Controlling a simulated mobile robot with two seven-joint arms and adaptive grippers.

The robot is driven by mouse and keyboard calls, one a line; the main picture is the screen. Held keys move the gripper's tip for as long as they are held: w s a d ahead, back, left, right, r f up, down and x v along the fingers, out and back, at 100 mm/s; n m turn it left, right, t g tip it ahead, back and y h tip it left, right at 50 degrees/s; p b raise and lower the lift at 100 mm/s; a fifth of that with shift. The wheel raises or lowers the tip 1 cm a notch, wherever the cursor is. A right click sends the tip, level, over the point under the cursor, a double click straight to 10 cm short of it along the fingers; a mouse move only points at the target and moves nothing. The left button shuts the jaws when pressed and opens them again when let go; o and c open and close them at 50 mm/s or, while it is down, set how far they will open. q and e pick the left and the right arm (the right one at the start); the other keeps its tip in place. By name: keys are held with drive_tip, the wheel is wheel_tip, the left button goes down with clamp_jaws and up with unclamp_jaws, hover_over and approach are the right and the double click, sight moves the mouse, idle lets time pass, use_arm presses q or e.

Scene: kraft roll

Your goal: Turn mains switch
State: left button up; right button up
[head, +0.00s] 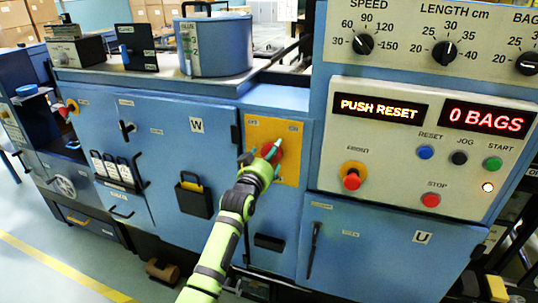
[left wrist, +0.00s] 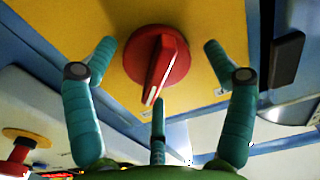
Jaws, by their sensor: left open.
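The mains switch is a red round knob with a raised handle (left wrist: 157,60) on a yellow plate (head: 287,170). In the left wrist view the handle has a white line and points down, slightly left. My left gripper (head: 262,158) is in front of the knob and partly hides it in the head view. In the left wrist view its teal fingers (left wrist: 158,105) are spread open on both sides of the knob and below it, with gaps to the knob. I cannot tell whether any finger touches the handle. My right gripper is not in view.
Right of the plate, a control panel (head: 330,130) has a red stop knob (head: 351,180), several buttons and displays reading PUSH RESET and 0 BAGS. A blue pot (head: 215,45) stands above.

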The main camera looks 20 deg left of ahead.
use_arm(q)
drive_tip(key=c, duration=1)
drive_tip(key=shift+r, duration=0.2)
drive_tip(key=shift+c, duration=0.6)
